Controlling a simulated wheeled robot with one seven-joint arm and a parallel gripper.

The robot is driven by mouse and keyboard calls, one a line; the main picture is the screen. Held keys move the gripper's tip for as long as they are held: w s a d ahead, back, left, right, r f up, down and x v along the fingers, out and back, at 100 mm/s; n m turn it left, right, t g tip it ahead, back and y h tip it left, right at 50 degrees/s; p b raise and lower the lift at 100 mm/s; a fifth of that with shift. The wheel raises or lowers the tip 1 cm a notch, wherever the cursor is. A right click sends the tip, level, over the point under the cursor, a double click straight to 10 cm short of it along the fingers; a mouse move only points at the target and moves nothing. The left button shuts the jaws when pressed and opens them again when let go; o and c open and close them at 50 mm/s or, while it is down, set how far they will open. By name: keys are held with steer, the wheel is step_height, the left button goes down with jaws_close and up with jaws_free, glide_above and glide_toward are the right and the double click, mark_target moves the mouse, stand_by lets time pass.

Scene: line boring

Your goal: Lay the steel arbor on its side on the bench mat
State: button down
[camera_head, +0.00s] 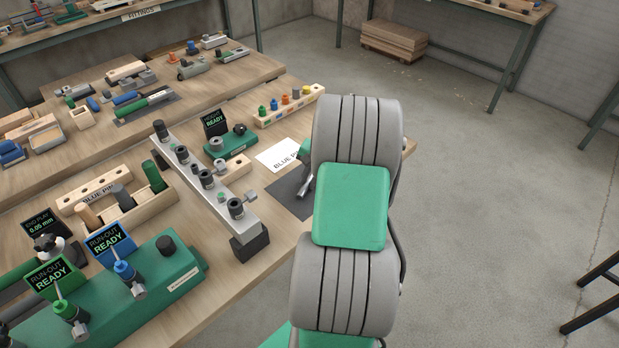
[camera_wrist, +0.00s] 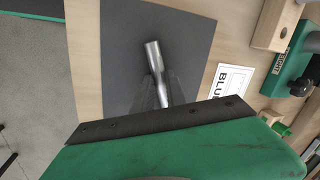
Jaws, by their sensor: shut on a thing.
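The steel arbor (camera_wrist: 153,58) is a short, shiny round bar. In the wrist view it lies lengthwise over the dark mat, slightly slanted, with its far end free. My gripper (camera_wrist: 158,92) is shut on its nearer part, which the fingers and the dark hand plate partly hide. The dark grey bench mat (camera_wrist: 125,25) spreads beneath; it also shows in the head view (camera_head: 287,190), left of my arm. There a small bit of silver metal shows over the mat, and my arm hides the rest. I cannot tell whether the arbor touches the mat.
A white card (camera_head: 278,155) marked "BLUE PIN" lies beside the mat. A grey bar fixture (camera_head: 190,167) with several upright fittings stands left of it. A wooden rack of coloured pegs (camera_head: 290,108) and a green READY unit (camera_head: 231,143) stand behind. Open floor lies right of the bench.

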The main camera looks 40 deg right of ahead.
steer(key=shift+f, duration=0.2)
steer(key=c, duration=1.6)
jaws_free()
steer(key=v, duration=1.2)
steer(key=shift+r, duration=0.2)
